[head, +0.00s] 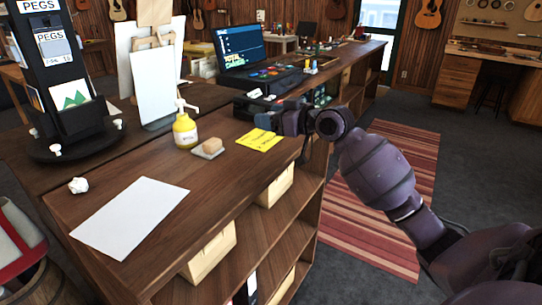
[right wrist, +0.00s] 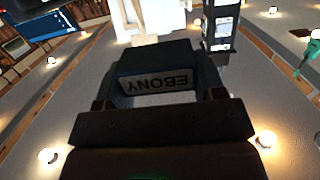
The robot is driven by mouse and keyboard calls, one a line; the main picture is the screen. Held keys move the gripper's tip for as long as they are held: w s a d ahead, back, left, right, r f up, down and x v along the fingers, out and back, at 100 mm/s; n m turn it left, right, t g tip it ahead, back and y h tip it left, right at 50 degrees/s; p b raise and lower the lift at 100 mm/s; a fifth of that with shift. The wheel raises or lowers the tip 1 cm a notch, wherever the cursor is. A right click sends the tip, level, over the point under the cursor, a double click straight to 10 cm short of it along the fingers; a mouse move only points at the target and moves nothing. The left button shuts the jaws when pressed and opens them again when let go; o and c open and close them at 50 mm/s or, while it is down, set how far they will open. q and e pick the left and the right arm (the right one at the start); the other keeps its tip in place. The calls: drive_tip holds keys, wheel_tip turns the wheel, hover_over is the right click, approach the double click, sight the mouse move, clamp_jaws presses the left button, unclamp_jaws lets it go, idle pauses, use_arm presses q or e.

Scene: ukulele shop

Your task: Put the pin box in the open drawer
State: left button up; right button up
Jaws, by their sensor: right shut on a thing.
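My right gripper (head: 284,122) reaches in from the right over the counter, just behind the yellow note. In the right wrist view the right gripper (right wrist: 160,100) is shut on a dark box with a pale label reading EBONY, the pin box (right wrist: 160,62). The box sits between the two fingers. In the head view the box is small and hard to tell from the dark gripper. I cannot clearly make out an open drawer; dark trays lie behind the gripper, below the screen, partly hidden by my arm. My left gripper is not in view.
A black pegs stand (head: 75,125) is at left. A screen (head: 239,46) stands behind.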

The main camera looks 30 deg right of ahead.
hover_over(271, 162)
wheel_tip(271, 162, down, 6)
drive_tip(key=shift+s, duration=0.1)
wheel_tip(271, 162, down, 4)
drive_tip(key=shift+f+b, duration=0.15)
drive_tip(key=shift+b, duration=0.35)
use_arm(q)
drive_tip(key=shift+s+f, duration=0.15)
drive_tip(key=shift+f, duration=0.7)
use_arm(e)
drive_tip(key=shift+f, duration=0.2)
drive_tip(key=o, duration=0.9)
drive_tip(key=shift+f, duration=0.1)
